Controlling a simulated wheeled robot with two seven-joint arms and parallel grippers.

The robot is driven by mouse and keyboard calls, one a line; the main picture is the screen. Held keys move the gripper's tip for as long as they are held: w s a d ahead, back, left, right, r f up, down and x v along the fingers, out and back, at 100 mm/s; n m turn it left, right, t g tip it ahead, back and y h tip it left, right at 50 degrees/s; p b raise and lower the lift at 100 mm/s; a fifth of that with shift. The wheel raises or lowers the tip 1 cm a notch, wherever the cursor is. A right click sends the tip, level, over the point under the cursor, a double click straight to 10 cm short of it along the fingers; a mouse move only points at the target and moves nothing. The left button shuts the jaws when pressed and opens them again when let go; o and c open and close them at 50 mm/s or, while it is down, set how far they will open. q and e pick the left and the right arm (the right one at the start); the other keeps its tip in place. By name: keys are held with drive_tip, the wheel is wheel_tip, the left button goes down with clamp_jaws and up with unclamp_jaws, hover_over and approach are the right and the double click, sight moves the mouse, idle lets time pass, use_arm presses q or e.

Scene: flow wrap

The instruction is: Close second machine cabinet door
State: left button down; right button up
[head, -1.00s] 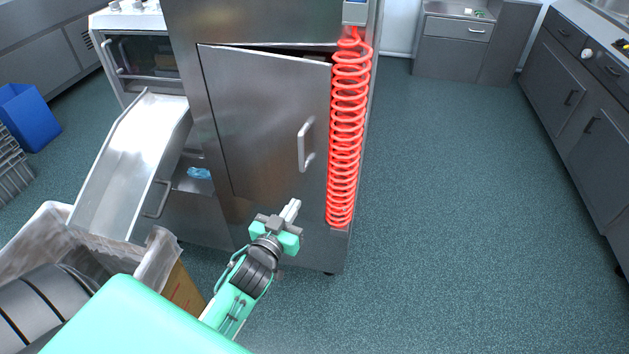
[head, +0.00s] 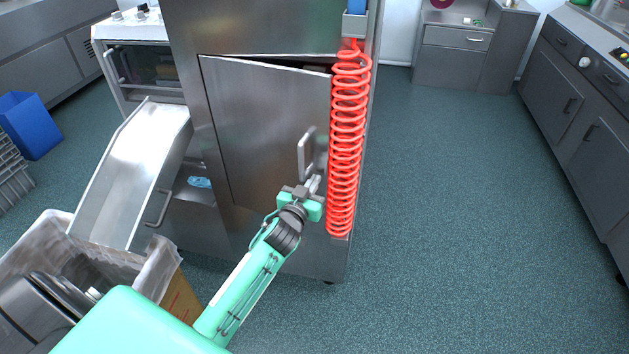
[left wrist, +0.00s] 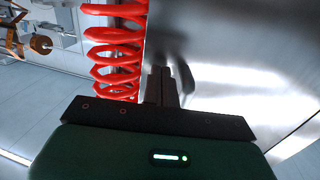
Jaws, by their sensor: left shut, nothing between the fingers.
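The grey steel cabinet door (head: 262,125) stands slightly ajar in the head view, with a dark gap along its top edge. Its vertical handle (head: 303,155) is near the right edge. My left gripper (head: 314,184) is shut and empty, in front of the lower right part of the door, just below the handle. In the left wrist view the shut fingers (left wrist: 162,84) point toward the shiny door surface (left wrist: 230,75). Whether the fingertips touch the door I cannot tell. My right gripper is not in view.
A red coiled hose (head: 346,140) hangs just right of the door and shows close by in the left wrist view (left wrist: 115,50). A steel chute (head: 130,165) and a lined box (head: 165,262) stand left. The floor (head: 450,220) at right is clear.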

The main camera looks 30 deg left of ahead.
use_arm(q)
drive_tip(key=shift+w, duration=0.4)
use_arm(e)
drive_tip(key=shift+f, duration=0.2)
